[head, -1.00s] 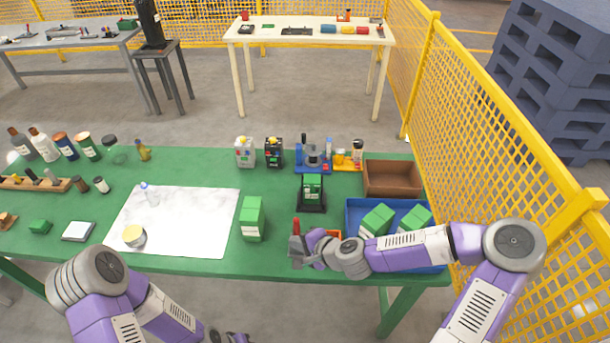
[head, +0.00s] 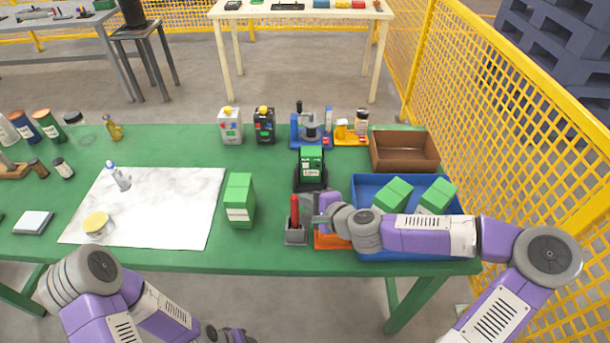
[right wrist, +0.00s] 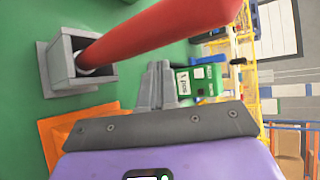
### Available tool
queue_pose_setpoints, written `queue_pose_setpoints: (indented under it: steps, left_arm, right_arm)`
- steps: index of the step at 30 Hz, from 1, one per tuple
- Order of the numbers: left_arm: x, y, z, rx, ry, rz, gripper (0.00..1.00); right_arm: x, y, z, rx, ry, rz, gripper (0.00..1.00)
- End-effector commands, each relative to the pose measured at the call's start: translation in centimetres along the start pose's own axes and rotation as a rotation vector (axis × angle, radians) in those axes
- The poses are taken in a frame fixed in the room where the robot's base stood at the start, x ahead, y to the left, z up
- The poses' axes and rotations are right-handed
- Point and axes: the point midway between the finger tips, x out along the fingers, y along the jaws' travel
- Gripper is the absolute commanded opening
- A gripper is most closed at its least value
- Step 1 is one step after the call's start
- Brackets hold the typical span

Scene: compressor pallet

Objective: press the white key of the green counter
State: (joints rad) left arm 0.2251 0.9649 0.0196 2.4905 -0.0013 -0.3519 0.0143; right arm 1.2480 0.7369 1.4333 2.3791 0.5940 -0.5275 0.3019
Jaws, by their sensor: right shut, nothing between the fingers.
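I cannot clearly make out the white key. My right gripper (head: 314,204) is in front of the counter, apart from it, beside a red lever. In the right wrist view its fingers (right wrist: 158,84) are together and hold nothing. My left arm shows at the lower left; its gripper does not show clearly.
The red lever (head: 295,210) rises from a grey box (head: 296,237) close left of my right gripper. An orange tray (head: 330,242) lies under it. A blue tray (head: 366,187) with green boxes is to the right. A green carton (head: 240,205) stands to the left.

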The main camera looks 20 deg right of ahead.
Motion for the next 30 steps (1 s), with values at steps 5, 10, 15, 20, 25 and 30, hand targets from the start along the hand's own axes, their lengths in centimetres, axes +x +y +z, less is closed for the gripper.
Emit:
queue_pose_setpoints:
  steps: [5, 10, 15, 20, 25, 30]
  left_arm:
    - [0.2, -0.1, 0.0, 0.001, 0.001, 0.0, 0.43]
    - [0.1, 0.0, 0.0, 0.001, 0.001, 0.0, 0.43]
    - [0.1, 0.0, 0.0, 0.001, 0.001, 0.0, 0.43]
    - [0.1, 0.0, 0.0, 0.0, 0.0, 0.0, 0.43]
    - [-0.3, 0.1, 0.0, 0.0, 0.0, 0.0, 0.43]
    - [-0.8, 0.3, 0.0, 0.0, 0.0, 0.0, 0.43]
  right_arm:
    - [0.1, 0.1, -0.1, 0.001, 0.001, -0.002, 0.0]
    - [0.1, 0.1, -0.1, 0.001, 0.001, -0.001, 0.0]
    - [0.4, -0.1, -0.3, 0.002, 0.001, -0.001, 0.0]
    - [1.5, -1.0, -1.1, 0.004, 0.0, -0.001, 0.0]
    - [3.2, -2.4, -2.3, 0.004, -0.001, -0.002, 0.0]
    - [4.8, -3.5, -3.4, 0.001, 0.0, -0.002, 0.0]
